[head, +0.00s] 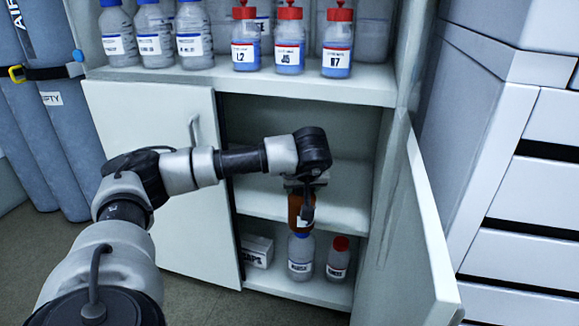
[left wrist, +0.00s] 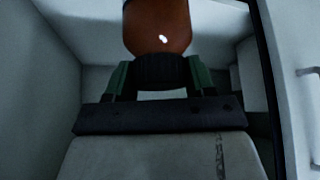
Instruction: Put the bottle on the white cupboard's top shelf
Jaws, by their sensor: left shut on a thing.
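An amber-brown bottle (head: 296,212) with a pale label hangs in my left gripper (head: 304,190), inside the open lower part of the white cupboard (head: 160,175). In the left wrist view the bottle (left wrist: 157,28) fills the top middle, and the green-padded fingers of my left gripper (left wrist: 158,76) are shut around its dark neck or cap. The bottle is in front of the empty middle shelf (head: 340,195); whether it touches anything is hard to tell. My right gripper is not in view.
The upper shelf (head: 350,82) holds clear bottles (head: 155,35) and red-capped blue bottles (head: 289,42). The bottom shelf has a white box (head: 257,250), a blue-capped bottle (head: 300,258) and a red-capped bottle (head: 338,260). The right door (head: 410,235) stands open; white drawers (head: 530,210) are right.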

